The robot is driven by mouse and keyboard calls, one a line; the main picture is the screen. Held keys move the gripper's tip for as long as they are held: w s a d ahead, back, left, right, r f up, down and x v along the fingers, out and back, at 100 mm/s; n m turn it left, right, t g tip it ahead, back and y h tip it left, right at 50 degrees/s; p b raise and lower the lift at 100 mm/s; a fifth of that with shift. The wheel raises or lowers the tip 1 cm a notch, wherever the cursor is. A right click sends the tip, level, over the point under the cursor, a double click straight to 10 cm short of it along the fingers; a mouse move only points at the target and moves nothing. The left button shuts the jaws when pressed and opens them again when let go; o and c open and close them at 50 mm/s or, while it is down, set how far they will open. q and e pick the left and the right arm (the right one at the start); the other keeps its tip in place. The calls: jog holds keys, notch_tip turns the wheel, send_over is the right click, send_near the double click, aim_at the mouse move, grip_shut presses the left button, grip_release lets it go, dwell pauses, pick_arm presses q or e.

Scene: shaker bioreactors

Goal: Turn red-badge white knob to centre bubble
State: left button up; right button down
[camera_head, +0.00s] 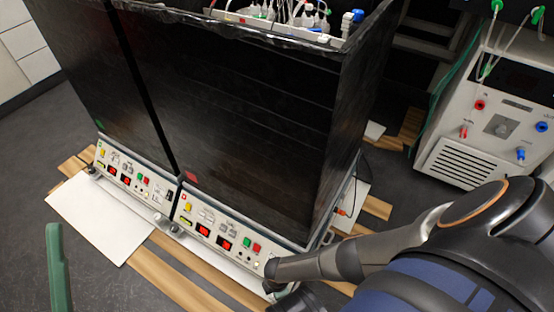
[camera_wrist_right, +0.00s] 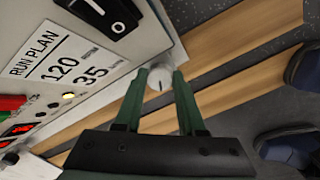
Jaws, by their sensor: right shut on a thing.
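The right shaker unit (camera_head: 250,243) has a red badge (camera_head: 191,177) low on its black cover. A white round knob (camera_wrist_right: 160,78) with a dark mark sits at the lower corner of a white panel in the right wrist view. My right gripper (camera_wrist_right: 160,88) is shut on this knob, one green finger on each side. In the head view my right gripper (camera_head: 272,284) is at the unit's front right corner and hides the knob. One green finger of my left gripper (camera_head: 58,270) shows at the lower left, away from the units. I cannot make out a bubble.
A second shaker unit (camera_head: 135,176) with a green badge (camera_head: 98,125) stands to the left. A white board (camera_head: 100,218) and wooden slats (camera_head: 165,275) lie on the floor. A white device (camera_head: 490,115) stands at right. A RUN PLAN label (camera_wrist_right: 65,55) and black switch (camera_wrist_right: 103,12) are near the knob.

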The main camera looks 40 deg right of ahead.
jog(key=c, duration=0.5)
grip_release()
jog(key=shift+w, duration=0.1)
